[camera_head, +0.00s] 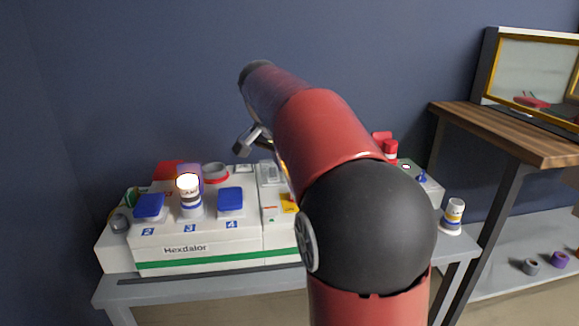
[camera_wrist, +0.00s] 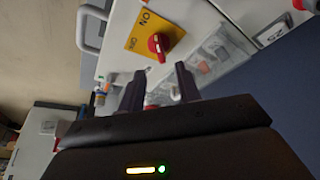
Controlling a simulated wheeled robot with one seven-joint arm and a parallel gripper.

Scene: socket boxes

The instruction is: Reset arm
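My arm (camera_head: 325,130) rises from the bottom right of the head view and reaches forward over the socket box (camera_head: 200,255) labelled Hexdalor. My gripper is largely hidden behind the arm there. In the wrist view my gripper (camera_wrist: 158,82) shows two dark fingers apart, with nothing held between them. Beyond the fingertips is a red rotary switch (camera_wrist: 158,44) on a yellow plate, on a white box face. The fingers appear apart from the switch.
The box carries blue covers (camera_head: 149,206) and a lit white cylinder (camera_head: 189,190). A striped cylinder (camera_head: 453,215) stands at the grey table's right end. A wooden table (camera_head: 510,133) with a framed panel (camera_head: 530,65) is at right. Space above the box's left side is clear.

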